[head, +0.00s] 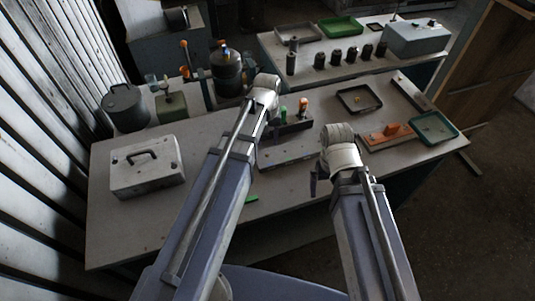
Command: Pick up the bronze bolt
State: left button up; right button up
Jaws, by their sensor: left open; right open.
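A small yellowish piece (357,99), which may be the bronze bolt, lies in a dark square tray (346,108) on the right half of the near table. It is too small to make out its shape. My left gripper (271,110) is at the middle of the table, left of that tray, mostly hidden by its own wrist. My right gripper (314,182) is near the table's front edge, below and left of the tray, with only a dark finger part showing. Both grippers are open, and I see nothing held in them.
A dark block (292,127) with green and orange handles stands beside my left gripper. A grey case (147,168) stands left. The table between case and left arm is clear.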

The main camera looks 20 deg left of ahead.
aim_at(267, 154)
pick_arm(q)
notch_tip(267, 154, down, 2)
jog(key=shift+w+f+b, duration=0.1)
jog(key=shift+w+b, duration=0.05)
jog(key=shift+b, duration=0.6)
jog(key=shift+f, duration=0.1)
jog(key=f+b, duration=0.5)
jog(key=shift+w+a, duration=0.1)
jog(key=shift+w, duration=0.15)
jog(key=shift+f+b, duration=0.25)
jog(key=shift+b, duration=0.1)
grip_shut()
